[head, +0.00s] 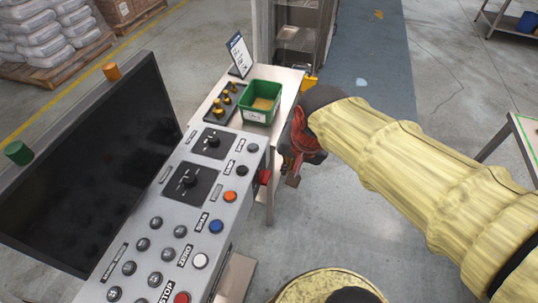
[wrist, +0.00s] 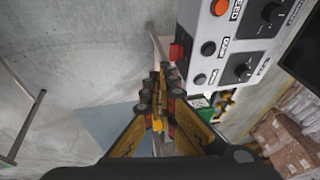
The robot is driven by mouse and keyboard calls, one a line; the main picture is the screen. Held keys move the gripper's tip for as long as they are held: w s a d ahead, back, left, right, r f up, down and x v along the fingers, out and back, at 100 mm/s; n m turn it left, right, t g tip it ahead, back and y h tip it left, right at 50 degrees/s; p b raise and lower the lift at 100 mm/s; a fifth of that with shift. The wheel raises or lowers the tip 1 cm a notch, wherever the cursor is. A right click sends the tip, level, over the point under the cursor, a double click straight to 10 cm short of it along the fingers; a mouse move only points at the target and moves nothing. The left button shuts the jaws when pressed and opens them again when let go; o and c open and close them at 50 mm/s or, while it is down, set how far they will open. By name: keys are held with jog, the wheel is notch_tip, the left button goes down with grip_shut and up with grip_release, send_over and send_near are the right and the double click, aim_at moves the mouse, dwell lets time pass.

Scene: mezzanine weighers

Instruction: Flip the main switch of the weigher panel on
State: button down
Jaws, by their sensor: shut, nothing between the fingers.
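The weigher panel (head: 222,165) is a grey sloped box with knobs and buttons; it also shows in the wrist view (wrist: 208,60). A red switch (head: 265,177), which looks like the main switch, sits on the panel's right side face. In the wrist view this red switch (wrist: 177,51) sticks out from the panel edge, just beyond my fingertips. Whether it is on or off I cannot tell. My gripper (head: 293,178) is right of the switch, apart from it in the head view. In the wrist view my gripper (wrist: 161,80) is shut and empty.
A green bin (head: 260,101), a black tray (head: 224,101) of small yellow parts and a sign (head: 238,55) stand on the table beyond the panel. A dark screen (head: 95,165) is at left. Orange (head: 230,196) and blue (head: 216,226) buttons lie near the panel's edge. Open floor lies right.

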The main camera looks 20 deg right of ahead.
jog(key=w+r+m+g+p, duration=0.1)
jog(key=w+m+g+p, duration=0.1)
jog(key=w+m+p, duration=0.75)
jog(key=m+g+p, duration=0.2)
jog(key=m+p, duration=0.7)
send_over(269, 171)
notch_tip(269, 171, down, 7)
jog(key=shift+s+r, duration=0.15)
jog(key=shift+r, duration=0.05)
notch_tip(269, 171, down, 14)
jog(key=shift+r+p, duration=0.1)
jog(key=shift+p, duration=0.2)
